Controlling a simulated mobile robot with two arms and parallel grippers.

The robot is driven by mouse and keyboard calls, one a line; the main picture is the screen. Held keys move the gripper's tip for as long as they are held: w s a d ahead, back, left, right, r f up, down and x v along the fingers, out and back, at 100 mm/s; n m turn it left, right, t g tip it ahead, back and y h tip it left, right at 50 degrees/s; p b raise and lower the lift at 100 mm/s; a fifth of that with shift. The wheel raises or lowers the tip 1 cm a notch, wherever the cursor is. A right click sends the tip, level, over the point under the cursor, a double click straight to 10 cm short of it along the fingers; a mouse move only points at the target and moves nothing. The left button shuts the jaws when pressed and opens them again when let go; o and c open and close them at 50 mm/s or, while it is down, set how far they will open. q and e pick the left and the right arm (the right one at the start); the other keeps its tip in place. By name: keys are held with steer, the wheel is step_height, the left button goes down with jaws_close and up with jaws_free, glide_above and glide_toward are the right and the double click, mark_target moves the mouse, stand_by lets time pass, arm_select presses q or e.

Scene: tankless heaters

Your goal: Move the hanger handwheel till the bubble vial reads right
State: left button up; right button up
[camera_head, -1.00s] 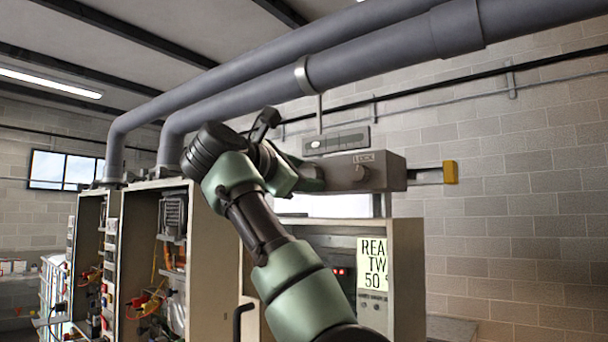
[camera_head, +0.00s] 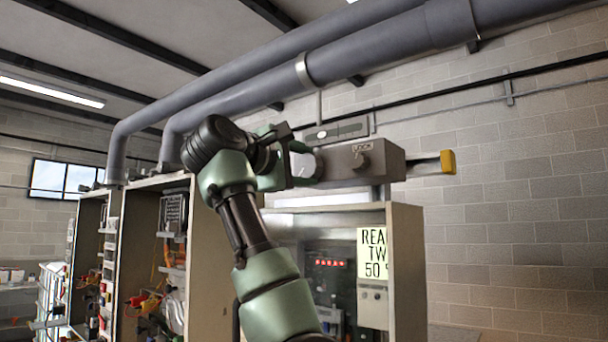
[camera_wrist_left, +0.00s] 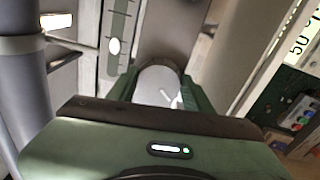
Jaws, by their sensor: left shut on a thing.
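My left gripper (camera_head: 292,166) is shut on the handwheel (camera_head: 304,164), a pale grey disc on the left end of a grey box (camera_head: 388,166). In the left wrist view the handwheel (camera_wrist_left: 157,86), with a small white pointer mark, sits between the green fingers of the gripper (camera_wrist_left: 160,98); the fingers partly hide it. The bubble vial (camera_head: 345,131) is a grey-green strip above the box, with a pale oval bubble left of its middle. It also shows in the left wrist view (camera_wrist_left: 120,30), with the bubble near its lower end. My right gripper is out of view.
The box has a LOCK knob (camera_head: 362,161) on its front and a yellow-tipped bar (camera_head: 447,161) at its right. Large grey pipes (camera_head: 390,55) run overhead. Below stands an open cabinet (camera_head: 405,265) with a READ sign (camera_head: 372,252).

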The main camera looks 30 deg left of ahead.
arm_select(q)
steer(key=m+b, duration=0.2)
steer(key=m, duration=0.3)
steer(key=shift+a+f+h, duration=0.1)
steer(key=shift+a+h, duration=0.05)
steer(key=shift+h, duration=0.15)
steer(key=m+b, duration=0.1)
steer(key=m, duration=0.3)
steer(key=shift+a, duration=0.1)
steer(key=m+h, duration=0.1)
steer(key=m, duration=0.3)
steer(key=shift+a+m, duration=0.1)
steer(key=shift+m, duration=0.3)
steer(key=shift+m+h, duration=0.5)
steer(key=shift+m, duration=1.8)
steer(key=o, duration=1.3)
steer(key=shift+c, duration=0.2)
steer(key=shift+o, duration=0.5)
steer(key=shift+w, duration=0.2)
